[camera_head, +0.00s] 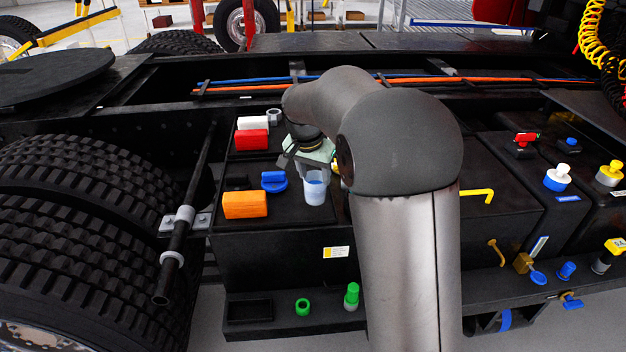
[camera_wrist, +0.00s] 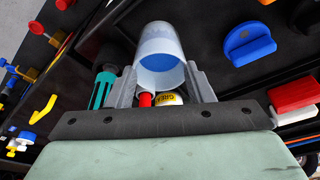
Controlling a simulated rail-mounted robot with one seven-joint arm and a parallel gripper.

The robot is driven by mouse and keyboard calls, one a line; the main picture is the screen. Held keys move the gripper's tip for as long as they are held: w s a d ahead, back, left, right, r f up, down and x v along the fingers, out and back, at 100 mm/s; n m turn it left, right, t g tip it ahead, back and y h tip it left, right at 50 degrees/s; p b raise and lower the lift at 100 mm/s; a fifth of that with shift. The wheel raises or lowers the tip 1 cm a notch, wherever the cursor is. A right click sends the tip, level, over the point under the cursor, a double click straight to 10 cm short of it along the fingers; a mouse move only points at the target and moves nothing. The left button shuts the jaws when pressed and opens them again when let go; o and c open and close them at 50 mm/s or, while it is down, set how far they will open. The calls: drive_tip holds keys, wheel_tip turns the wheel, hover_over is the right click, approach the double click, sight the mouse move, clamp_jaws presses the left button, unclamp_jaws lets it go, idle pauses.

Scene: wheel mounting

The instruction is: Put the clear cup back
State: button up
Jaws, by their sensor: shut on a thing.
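The clear cup (camera_head: 315,187) is whitish and see-through, with blue in its lower part. My gripper (camera_head: 308,172) is shut on it above the black box top (camera_head: 300,213). In the wrist view the cup (camera_wrist: 160,58) sits between the two fingers of my gripper (camera_wrist: 162,82), and its blue part shows. In the head view it looks roughly upright. I cannot tell whether its base touches the box top. My arm hides the area to the right of the cup.
Near the cup are a blue handle-like piece (camera_head: 273,181), an orange block (camera_head: 245,205), a red block (camera_head: 251,139) and a white block (camera_head: 253,123). A teal item (camera_wrist: 103,90) is close beside the left finger. Yellow, blue and red fittings stand on boxes at right.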

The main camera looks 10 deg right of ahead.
drive_tip(key=shift+w+f, duration=0.35)
drive_tip(key=shift+f, duration=0.15)
drive_tip(key=shift+f+p, duration=0.3)
drive_tip(key=shift+f, duration=1.15)
drive_tip(key=shift+f, duration=0.1)
drive_tip(key=shift+f, duration=0.15)
drive_tip(key=o, duration=1.3)
drive_tip(key=shift+o, duration=0.2)
